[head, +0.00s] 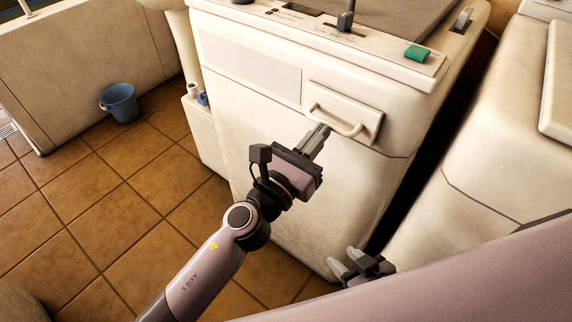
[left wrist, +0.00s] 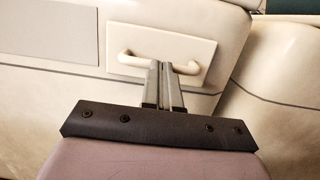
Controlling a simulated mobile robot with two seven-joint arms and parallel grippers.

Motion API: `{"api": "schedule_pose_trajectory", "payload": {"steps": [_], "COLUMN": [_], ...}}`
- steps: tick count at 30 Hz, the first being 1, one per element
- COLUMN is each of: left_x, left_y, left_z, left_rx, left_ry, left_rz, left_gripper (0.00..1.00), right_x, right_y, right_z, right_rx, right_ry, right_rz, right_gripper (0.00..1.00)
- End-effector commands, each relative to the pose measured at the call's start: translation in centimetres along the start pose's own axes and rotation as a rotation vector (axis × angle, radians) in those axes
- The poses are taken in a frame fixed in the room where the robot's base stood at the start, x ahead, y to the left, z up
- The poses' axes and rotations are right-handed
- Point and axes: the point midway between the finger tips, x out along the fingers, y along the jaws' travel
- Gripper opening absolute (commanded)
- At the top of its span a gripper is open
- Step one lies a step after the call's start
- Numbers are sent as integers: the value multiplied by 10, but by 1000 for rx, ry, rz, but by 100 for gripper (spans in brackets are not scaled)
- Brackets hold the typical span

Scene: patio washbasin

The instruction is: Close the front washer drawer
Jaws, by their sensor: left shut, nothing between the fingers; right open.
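The cream washer (head: 300,180) stands at centre in the head view. Its front drawer panel (head: 342,112) has a curved handle (head: 338,120) and looks nearly flush with the washer front; I cannot tell whether a small gap is left. The drawer panel (left wrist: 190,55) and its handle (left wrist: 185,67) also show in the left wrist view. My left gripper (head: 321,133) is shut and empty, its fingertips (left wrist: 163,65) at the handle's middle; contact cannot be told. My right gripper (head: 343,262) is open and low, near the washer's lower right front.
A second cream appliance (head: 490,170) stands to the right, across a narrow dark gap. A blue bucket (head: 120,102) sits on the tiled floor (head: 110,190) at the left. A green button (head: 417,53) is on the washer's top panel. The floor left of the washer is mostly clear.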

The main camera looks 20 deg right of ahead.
Motion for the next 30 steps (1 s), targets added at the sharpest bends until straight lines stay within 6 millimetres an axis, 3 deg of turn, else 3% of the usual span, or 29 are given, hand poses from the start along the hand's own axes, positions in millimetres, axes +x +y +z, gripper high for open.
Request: {"api": "schedule_pose_trajectory", "payload": {"steps": [5, 15, 24, 28, 30], "left_x": [-11, -62, -76, -80, -88], "left_y": [1, 1, 1, 14, 32], "left_z": [6, 2, 3, 6, 9], "left_rx": [0, 0, -4, -104, -235], "left_ry": [-10, -5, -6, -12, -21], "left_rz": [2, 2, 4, 69, 153], "left_gripper": [0, 0, 0, 0, 0], "right_x": [0, 1, 1, 1, 0], "right_y": [-2, -2, -1, -1, 0], "right_z": [0, 2, 3, 1, 0], "right_rx": [7, 10, 11, 9, 6], "right_ry": [0, 0, -5, -2, 0], "right_rz": [0, 2, 2, 3, 3], "right_gripper": [43, 43, 43, 43, 43]}}
